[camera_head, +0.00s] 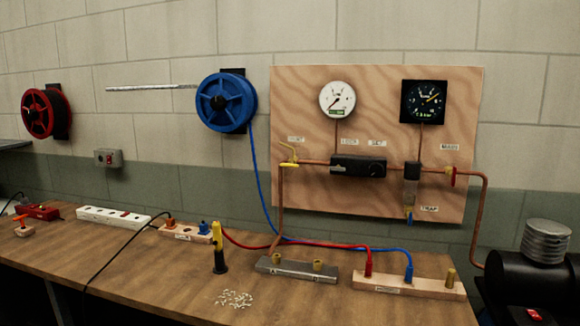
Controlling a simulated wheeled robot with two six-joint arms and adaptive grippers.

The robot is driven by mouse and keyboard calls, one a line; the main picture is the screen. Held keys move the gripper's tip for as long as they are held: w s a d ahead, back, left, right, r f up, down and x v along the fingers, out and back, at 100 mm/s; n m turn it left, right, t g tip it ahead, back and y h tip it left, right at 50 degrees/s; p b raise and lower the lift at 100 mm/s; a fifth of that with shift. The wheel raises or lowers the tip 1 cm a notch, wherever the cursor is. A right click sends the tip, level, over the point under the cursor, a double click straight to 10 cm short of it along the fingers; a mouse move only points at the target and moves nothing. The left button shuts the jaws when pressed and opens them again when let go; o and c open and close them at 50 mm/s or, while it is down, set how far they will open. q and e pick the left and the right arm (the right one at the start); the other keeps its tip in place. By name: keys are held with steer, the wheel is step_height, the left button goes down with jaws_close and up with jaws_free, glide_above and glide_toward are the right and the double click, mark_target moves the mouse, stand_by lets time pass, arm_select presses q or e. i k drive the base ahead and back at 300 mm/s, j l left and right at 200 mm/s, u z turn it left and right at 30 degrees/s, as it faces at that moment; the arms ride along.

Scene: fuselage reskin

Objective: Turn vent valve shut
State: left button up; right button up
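A valve with a yellow lever (288,154) sits at the left end of the copper pipe on the plywood panel (315,95). A small label (296,139) above it is too blurred to read for certain, so I cannot confirm it is the vent valve. The lever appears tilted; whether the valve is open or shut is unclear. A red-handled valve (453,176) is at the right end of the pipe, below another label. Neither of my grippers shows in the head view.
The panel holds a white gauge (337,99) and a black gauge (424,101). On the wooden bench (160,281) stand a yellow-and-black tool (218,246), connector blocks (296,270), a white power strip (113,216) and small loose pieces (234,299). Red and blue hoses cross the bench.

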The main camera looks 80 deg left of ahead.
mark_target(291, 164)
steer(key=u, duration=2.75)
steer(key=z, duration=0.25)
steer(key=i+l, duration=0.05)
